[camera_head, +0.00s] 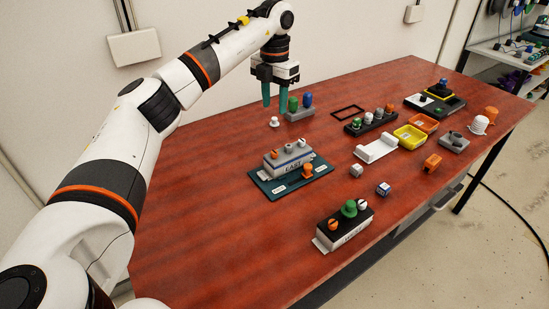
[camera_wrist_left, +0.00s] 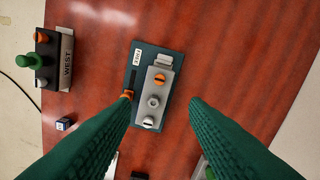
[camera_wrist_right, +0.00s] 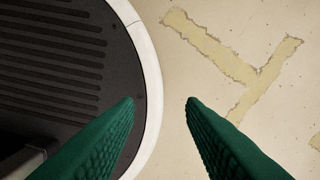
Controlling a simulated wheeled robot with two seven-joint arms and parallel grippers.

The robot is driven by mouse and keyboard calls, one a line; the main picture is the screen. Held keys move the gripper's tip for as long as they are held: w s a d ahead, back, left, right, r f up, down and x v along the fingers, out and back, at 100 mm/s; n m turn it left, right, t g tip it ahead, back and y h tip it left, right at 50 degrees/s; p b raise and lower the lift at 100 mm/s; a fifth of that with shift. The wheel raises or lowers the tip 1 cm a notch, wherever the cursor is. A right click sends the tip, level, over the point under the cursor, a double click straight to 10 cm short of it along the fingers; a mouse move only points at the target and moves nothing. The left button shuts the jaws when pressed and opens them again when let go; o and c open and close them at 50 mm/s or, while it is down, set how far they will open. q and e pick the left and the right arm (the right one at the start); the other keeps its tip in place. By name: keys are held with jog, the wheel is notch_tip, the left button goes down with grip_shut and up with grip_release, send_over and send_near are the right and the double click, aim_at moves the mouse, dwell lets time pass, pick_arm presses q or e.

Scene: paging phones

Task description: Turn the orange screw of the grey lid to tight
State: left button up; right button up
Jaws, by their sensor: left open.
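The box marked EAST, with a grey lid (camera_head: 287,155), sits on a teal plate (camera_head: 262,180). The lid, also in the left wrist view (camera_wrist_left: 155,92), bears an orange screw (camera_wrist_left: 159,80), a grey knob (camera_wrist_left: 153,101) and a white slotted screw (camera_wrist_left: 148,122) in a row. The orange screw shows in the head view (camera_head: 274,154) at the lid's left end. My left gripper (camera_head: 275,104) is open and empty, pointing down above the table, behind the box and apart from it. My right gripper (camera_wrist_right: 162,100) is open and empty over the floor.
An orange knob (camera_head: 307,171) stands on the teal plate beside the box. A white knob (camera_head: 274,122) and a grey block with green and blue knobs (camera_head: 299,113) stand near my left gripper. The WEST box (camera_head: 343,228) with black lid is at the front. Open table lies left.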

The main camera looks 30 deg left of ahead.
aim_at(275, 151)
pick_arm(q)
notch_tip(275, 151, down, 14)
jog(key=shift+s+f+b, duration=0.1)
jog(key=shift+f+b, duration=0.1)
jog(key=shift+b, duration=0.3)
jog(key=shift+f, duration=0.35)
pick_arm(e)
jog(key=shift+w+a+f, duration=0.15)
jog(key=shift+w+f, duration=0.1)
jog(key=shift+f, duration=0.25)
jog(key=shift+w+a+f, duration=0.1)
jog(key=shift+w+f, duration=0.1)
jog(key=shift+f, duration=0.3)
pick_arm(q)
jog(key=shift+c, duration=0.3)
grip_shut()
